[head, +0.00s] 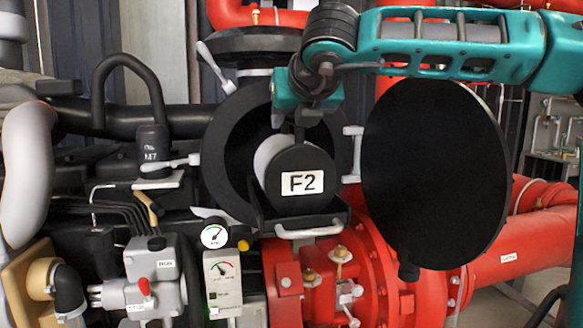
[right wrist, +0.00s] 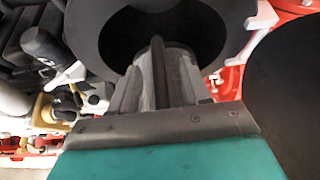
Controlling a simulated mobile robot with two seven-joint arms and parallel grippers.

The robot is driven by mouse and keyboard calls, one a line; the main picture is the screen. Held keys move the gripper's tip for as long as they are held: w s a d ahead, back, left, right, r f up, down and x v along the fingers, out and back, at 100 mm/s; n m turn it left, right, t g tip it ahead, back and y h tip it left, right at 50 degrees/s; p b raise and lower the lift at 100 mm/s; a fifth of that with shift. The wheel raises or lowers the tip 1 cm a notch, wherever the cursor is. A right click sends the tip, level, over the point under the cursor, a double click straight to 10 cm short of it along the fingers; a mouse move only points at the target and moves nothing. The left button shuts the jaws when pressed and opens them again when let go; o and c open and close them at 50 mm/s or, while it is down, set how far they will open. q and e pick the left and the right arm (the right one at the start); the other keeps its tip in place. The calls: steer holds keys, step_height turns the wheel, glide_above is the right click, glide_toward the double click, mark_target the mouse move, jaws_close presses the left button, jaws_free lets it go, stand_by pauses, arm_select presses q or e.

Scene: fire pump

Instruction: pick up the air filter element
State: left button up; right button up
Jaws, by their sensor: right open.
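The air filter element (head: 302,193) has a black round end cap labelled F2 and a pale body behind it. It sits in the mouth of the round black housing (head: 221,160). My right gripper (head: 303,118) hangs just above the cap, coming in from the upper right. In the right wrist view its open fingers (right wrist: 158,92) lie on either side of a dark upright bar, with the pale body (right wrist: 177,66) behind. I cannot tell whether the fingers touch the bar. My left gripper is not in view.
The round black lid (head: 435,175) stands swung open at the right of the housing. A black ledge with a pale handle (head: 308,231) lies below the element. Gauges (head: 214,236), a grey valve block (head: 155,275) and red pipework (head: 380,270) crowd the space below.

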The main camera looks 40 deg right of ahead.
steer(key=shift+x, duration=0.9)
steer(key=shift+r, duration=0.1)
steer(key=shift+c, duration=0.3)
jaws_close()
steer(key=shift+r, duration=0.1)
